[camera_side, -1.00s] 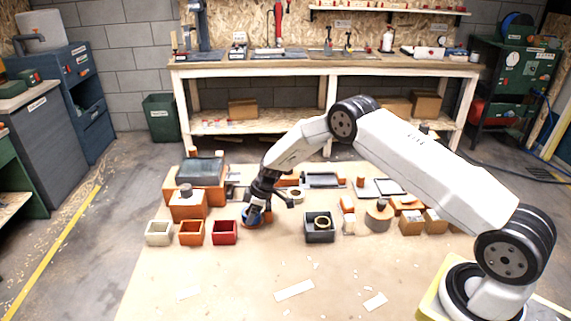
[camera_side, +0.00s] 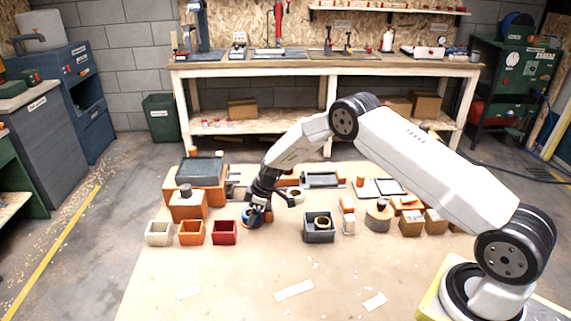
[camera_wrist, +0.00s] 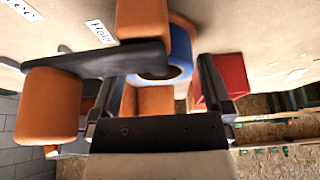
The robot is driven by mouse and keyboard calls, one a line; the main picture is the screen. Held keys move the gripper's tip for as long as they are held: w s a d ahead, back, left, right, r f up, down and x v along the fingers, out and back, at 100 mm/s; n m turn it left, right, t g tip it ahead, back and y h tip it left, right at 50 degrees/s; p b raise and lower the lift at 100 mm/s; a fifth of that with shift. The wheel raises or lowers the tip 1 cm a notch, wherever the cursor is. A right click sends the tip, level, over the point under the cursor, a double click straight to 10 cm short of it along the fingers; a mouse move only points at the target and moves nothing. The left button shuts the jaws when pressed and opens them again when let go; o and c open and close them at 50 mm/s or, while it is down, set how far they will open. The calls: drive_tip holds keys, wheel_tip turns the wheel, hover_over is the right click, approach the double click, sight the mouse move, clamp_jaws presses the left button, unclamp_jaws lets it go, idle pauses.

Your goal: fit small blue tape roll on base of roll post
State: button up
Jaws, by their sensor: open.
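The small blue tape roll (camera_side: 247,217) lies low over the table in the side view, right of the red bin, partly hidden by my gripper (camera_side: 257,211). In the wrist view the roll (camera_wrist: 181,62) shows a blue outside and a pale core, with orange parts and a dark bar (camera_wrist: 90,60) covering some of it. My open gripper's dark fingers (camera_wrist: 160,88) stand on either side of the roll; I cannot tell whether they touch it. Which part is the roll post, and whether the roll sits around it, is unclear.
Cream, orange and red (camera_side: 224,233) bins stand to the left. A grey bin (camera_side: 319,232) holding a pale ring is to the right, with a round block (camera_side: 379,217) beyond it. Orange blocks and trays stand behind. The front of the table is mostly clear.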

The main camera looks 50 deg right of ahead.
drive_tip(key=shift+v, duration=3.55)
drive_tip(key=shift+s+r, duration=0.1)
drive_tip(key=s+a+r+m+h, duration=0.1)
drive_tip(key=s+r+m, duration=0.2)
drive_tip(key=s, duration=0.7)
drive_tip(key=s+a+r+m+h, duration=0.1)
drive_tip(key=s+r, duration=0.4)
drive_tip(key=s, duration=0.5)
drive_tip(key=s+a+r+m+h, duration=0.1)
drive_tip(key=s+a+r+m, duration=0.2)
drive_tip(key=s, duration=0.7)
drive_tip(key=shift+r+m+g, duration=0.3)
drive_tip(key=shift+r+m, duration=0.3)
drive_tip(key=shift+m, duration=0.3)
